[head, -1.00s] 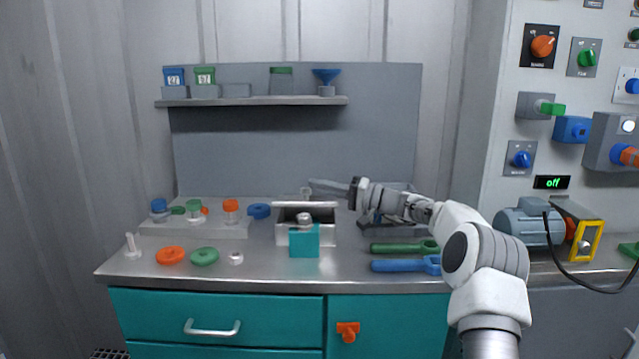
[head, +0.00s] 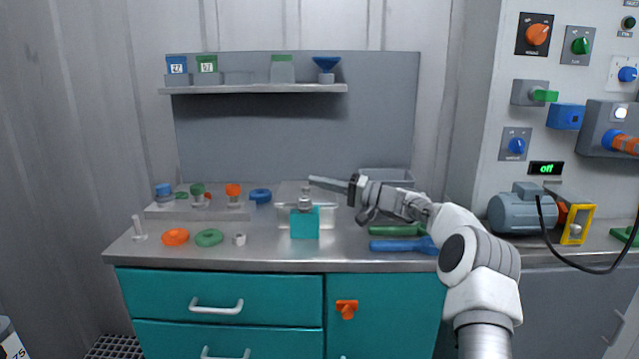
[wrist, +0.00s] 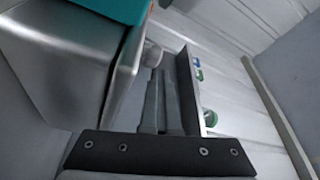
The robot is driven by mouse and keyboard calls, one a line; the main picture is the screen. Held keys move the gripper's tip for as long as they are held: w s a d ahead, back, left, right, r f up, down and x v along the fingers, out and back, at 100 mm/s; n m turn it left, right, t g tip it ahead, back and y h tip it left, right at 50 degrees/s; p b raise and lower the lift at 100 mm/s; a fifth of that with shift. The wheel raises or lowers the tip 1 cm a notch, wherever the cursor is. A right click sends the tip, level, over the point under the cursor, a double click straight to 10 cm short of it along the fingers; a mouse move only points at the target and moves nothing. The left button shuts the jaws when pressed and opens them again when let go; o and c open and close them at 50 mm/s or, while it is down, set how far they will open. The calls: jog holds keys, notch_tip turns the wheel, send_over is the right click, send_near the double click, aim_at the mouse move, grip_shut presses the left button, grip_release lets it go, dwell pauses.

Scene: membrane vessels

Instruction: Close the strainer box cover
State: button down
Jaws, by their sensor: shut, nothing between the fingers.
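The strainer box (head: 283,213) is a pale metal box near the middle of the bench. A teal block (head: 305,224) is at its front, with a grey knob (head: 305,203) above the block. No dark opening shows at the box top, and the cover looks lowered, but I cannot tell whether it is fully shut. In the wrist view a metal box surface (wrist: 60,60) fills the left, with teal (wrist: 115,8) at the top edge. My gripper (head: 313,181) is shut and empty, just above and behind the knob. Its fingers (wrist: 155,100) also show in the wrist view.
Green and blue wrench-like tools (head: 400,245) lie right of the box. A grey tray (head: 386,177) is behind my arm. Orange (head: 175,237) and green (head: 209,238) rings lie front left. A shelf (head: 250,89) with small bins hangs above.

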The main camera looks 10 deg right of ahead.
jog(key=shift+s+a+f, duration=0.1)
jog(key=shift+s+f, duration=0.05)
jog(key=shift+f, duration=0.2)
jog(key=shift+s+d, duration=0.1)
jog(key=shift+d, duration=0.1)
jog(key=v, duration=0.3)
jog(key=p+v, duration=0.1)
jog(key=v, duration=0.3)
jog(key=p+v, duration=0.1)
jog(key=v, duration=0.3)
jog(key=shift+d+r, duration=0.1)
jog(key=shift+r, duration=0.2)
jog(key=s+a+r+n+g+h+p, duration=0.2)
jog(key=s+a+g+h, duration=0.5)
jog(key=s+a, duration=1)
jog(key=s+d+f+t+h, duration=0.1)
jog(key=s+d+h, duration=0.1)
jog(key=s, duration=0.7)
jog(key=s+d+f+t+h+b, duration=0.1)
jog(key=s+h, duration=0.3)
jog(key=s, duration=0.6)
jog(key=s+d+f+t+h, duration=0.1)
jog(key=s+d+h, duration=0.2)
jog(key=s, duration=0.6)
jog(key=shift+s+f+h+b, duration=0.2)
jog(key=shift+h+b, duration=0.15)
jog(key=shift+h, duration=0.15)
